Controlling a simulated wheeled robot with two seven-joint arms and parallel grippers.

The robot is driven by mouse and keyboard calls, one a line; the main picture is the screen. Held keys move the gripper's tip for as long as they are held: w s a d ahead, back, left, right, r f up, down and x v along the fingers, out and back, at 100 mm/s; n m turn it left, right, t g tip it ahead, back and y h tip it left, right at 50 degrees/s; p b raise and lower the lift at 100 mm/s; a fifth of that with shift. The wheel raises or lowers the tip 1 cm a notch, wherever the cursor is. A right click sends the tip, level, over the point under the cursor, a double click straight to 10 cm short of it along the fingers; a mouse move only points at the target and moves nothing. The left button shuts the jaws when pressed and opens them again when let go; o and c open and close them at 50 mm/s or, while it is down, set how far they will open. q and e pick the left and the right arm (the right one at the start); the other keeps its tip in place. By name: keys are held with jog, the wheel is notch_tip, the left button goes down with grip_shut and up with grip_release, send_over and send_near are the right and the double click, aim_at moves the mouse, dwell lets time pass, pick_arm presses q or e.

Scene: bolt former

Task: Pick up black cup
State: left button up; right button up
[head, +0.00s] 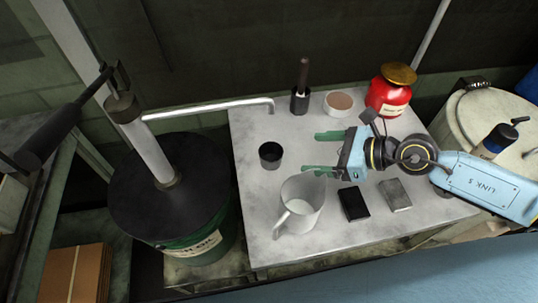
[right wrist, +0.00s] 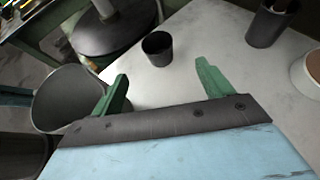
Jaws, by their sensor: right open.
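The black cup (head: 270,155) stands upright on the light grey table, left of centre in the head view. It also shows in the right wrist view (right wrist: 157,48), beyond and between the two green fingertips. My right gripper (head: 315,152) is open and empty, to the right of the cup and apart from it, with its fingers pointing left toward it. In the right wrist view my right gripper (right wrist: 160,76) has its fingers spread wide. My left gripper is not in view.
A grey jug (head: 302,205) stands close to the near finger. The table (head: 250,230) also holds a dark block (head: 354,204), grey block (head: 395,195), brush holder (head: 300,101), round tin (head: 339,104) and red can (head: 389,92). A green oil drum (head: 190,248) with pump stands left.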

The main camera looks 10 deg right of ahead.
jog(key=shift+w+a+f, duration=0.15)
jog(key=shift+f, duration=0.2)
send_near(262, 154)
jog(key=shift+x, duration=3.6)
jog(key=shift+r, duration=0.1)
jog(key=shift+c, duration=0.5)
jog(key=c, duration=1)
